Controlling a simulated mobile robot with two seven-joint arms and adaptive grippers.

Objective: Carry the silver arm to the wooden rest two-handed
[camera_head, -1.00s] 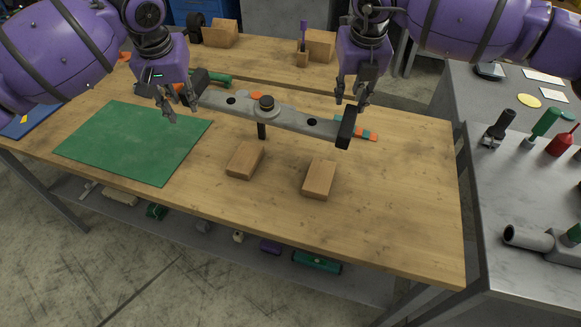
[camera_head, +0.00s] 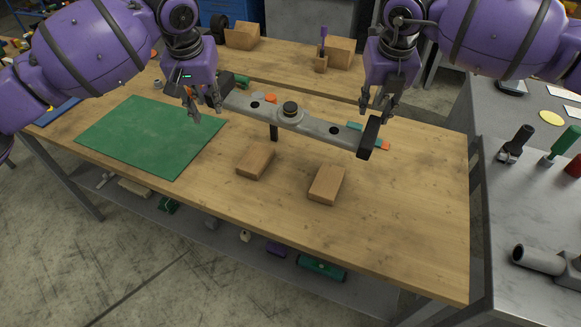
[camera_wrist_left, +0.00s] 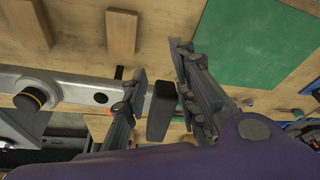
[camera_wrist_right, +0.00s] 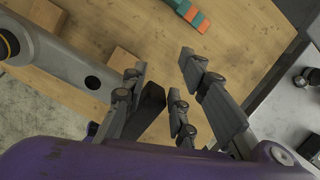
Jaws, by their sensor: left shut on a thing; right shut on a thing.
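The silver arm (camera_head: 325,126), a long bar with a dark hub in the middle and black blocks at its ends, hangs level above the table between my grippers. My left gripper (camera_head: 206,112) is shut on its left end; the left wrist view shows the black end block (camera_wrist_left: 160,105) between the fingers. My right gripper (camera_head: 375,113) is shut on the right end, whose black block (camera_wrist_right: 150,103) is between the fingers in the right wrist view. Two wooden blocks, likely the wooden rest, stand apart on the table: a left block (camera_head: 255,162) and a right block (camera_head: 327,184).
A green mat (camera_head: 150,135) covers the table's left part. Small orange and teal pieces (camera_head: 384,145) lie behind the bar's right end. A grey side table (camera_head: 515,220) with tools stands right. The wooden table's (camera_head: 410,225) front right is clear.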

